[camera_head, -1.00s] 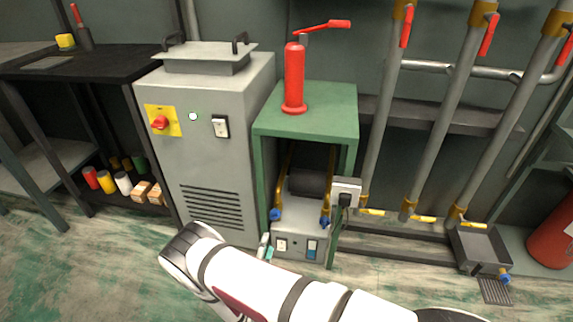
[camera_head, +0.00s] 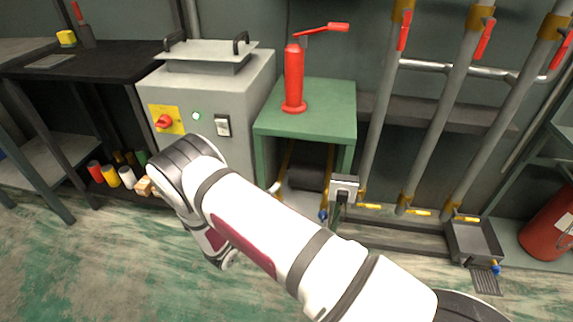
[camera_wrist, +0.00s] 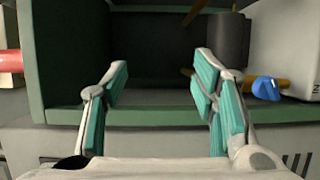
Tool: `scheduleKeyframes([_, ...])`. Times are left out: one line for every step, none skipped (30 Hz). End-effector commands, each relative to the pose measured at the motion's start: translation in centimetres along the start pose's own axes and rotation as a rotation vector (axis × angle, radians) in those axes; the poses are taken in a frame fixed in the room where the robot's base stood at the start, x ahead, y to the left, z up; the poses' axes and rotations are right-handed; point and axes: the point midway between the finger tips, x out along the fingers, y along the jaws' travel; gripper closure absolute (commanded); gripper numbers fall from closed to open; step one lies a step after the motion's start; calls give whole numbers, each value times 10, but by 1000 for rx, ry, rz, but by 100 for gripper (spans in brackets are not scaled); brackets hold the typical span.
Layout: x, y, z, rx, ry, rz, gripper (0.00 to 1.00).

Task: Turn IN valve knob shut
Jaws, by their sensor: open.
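The recharge unit sits inside the green stand (camera_head: 270,128). A blue valve knob (camera_head: 323,214) shows at the unit's right side in the head view; the unit's left front is hidden behind my arm. In the wrist view one blue knob (camera_wrist: 266,88) sits on a brass pipe, to the right of and outside my fingers.
A red hand pump (camera_head: 294,78) stands on top. The grey cabinet (camera_head: 222,88) is close on the left. Pipes with red-handled valves stand at right.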

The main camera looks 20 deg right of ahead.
Motion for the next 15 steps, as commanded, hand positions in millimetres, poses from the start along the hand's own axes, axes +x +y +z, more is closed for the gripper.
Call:
scheduleKeyframes([2, 12, 1, 5, -18, -4, 47])
scheduleKeyframes([3, 17, 2, 5, -29, -7, 47])
scheduleKeyframes([4, 24, 4, 4, -42, -11, 47])
scheduleKeyframes([5, 30, 5, 5, -53, -14, 47])
scheduleKeyframes([6, 35, 7, 5, -64, -18, 47])
scheduleKeyframes([7, 42, 8, 6, -78, -22, 47])
scheduleKeyframes([8, 47, 9, 6, -88, -26, 47])
scheduleKeyframes([9, 52, 10, 6, -98, -30, 47])
scheduleKeyframes([10, 59, 12, 8, -112, -36, 47])
scheduleKeyframes([10, 64, 14, 8, -122, -40, 47])
scheduleKeyframes([11, 69, 15, 7, -132, -44, 47])
scheduleKeyframes([12, 76, 17, 8, -146, -50, 47])
scheduleKeyframes([12, 81, 19, 9, -156, -54, 47])
scheduleKeyframes([13, 86, 20, 10, -166, -58, 47])
scheduleKeyframes([14, 93, 22, 10, -179, -64, 47])
